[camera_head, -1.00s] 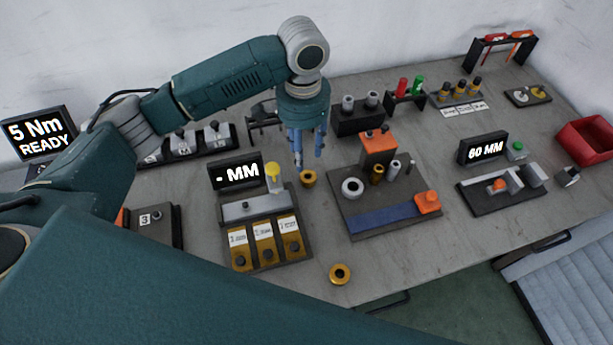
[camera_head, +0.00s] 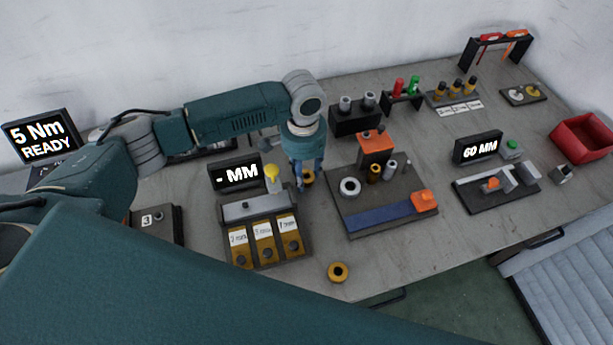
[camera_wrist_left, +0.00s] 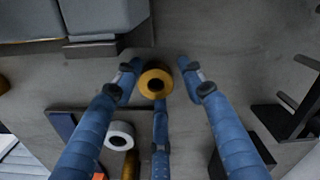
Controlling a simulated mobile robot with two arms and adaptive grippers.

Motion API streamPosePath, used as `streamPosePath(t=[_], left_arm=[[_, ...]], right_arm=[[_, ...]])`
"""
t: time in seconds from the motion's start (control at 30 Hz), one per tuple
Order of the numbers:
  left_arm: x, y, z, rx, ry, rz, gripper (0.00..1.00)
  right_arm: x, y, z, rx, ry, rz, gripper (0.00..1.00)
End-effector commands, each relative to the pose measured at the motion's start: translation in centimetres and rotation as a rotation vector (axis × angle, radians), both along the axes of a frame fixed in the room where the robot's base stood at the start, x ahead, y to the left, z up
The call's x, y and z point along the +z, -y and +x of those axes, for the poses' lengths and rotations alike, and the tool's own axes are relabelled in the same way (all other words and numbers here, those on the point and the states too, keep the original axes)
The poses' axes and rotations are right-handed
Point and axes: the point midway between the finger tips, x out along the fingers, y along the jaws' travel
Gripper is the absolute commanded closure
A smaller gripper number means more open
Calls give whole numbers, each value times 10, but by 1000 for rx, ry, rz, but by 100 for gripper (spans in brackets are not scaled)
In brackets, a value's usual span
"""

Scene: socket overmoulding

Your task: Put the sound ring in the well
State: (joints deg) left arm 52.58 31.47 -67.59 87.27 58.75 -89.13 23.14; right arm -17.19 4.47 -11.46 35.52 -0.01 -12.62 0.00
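A brass ring (camera_head: 310,179) with a dark hole lies on the bench beside the "- MM" station (camera_head: 222,208). My left gripper (camera_head: 308,182) is low over it, fingers pointing down. In the left wrist view the ring (camera_wrist_left: 144,79) lies between the spread fingers of the open gripper (camera_wrist_left: 158,82); I see no clear grip. A second brass ring (camera_head: 329,272) lies near the bench's front edge. Which ring is sound cannot be told. A pale round collar (camera_head: 343,186) stands on the dark fixture (camera_head: 347,220); whether it is the well is unclear. My right gripper is out of view.
The fixture carries an orange block (camera_head: 374,151), several small cylinders and a blue strip (camera_head: 385,218). Behind it is a dark block (camera_head: 355,124) with two grey posts. A "60 MM" station (camera_head: 500,192) and red bin (camera_head: 580,136) stand right. Bare bench surrounds the front ring.

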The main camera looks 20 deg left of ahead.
Motion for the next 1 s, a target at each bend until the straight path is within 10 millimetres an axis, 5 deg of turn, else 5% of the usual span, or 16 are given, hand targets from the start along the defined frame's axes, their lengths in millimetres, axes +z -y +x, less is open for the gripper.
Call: streamPosePath(t=[0.03,0.2,0.67,0.87,1.0], left_arm=[[0,0,0,0,0,0,67],[0,0,0,0,0,0,100],[11,0,1,1,3,-1,100],[45,0,2,0,5,-3,100],[84,0,2,1,8,-3,100]], right_arm=[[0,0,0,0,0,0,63],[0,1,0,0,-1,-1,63],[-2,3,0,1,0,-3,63],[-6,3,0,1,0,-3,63],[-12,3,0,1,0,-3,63]])
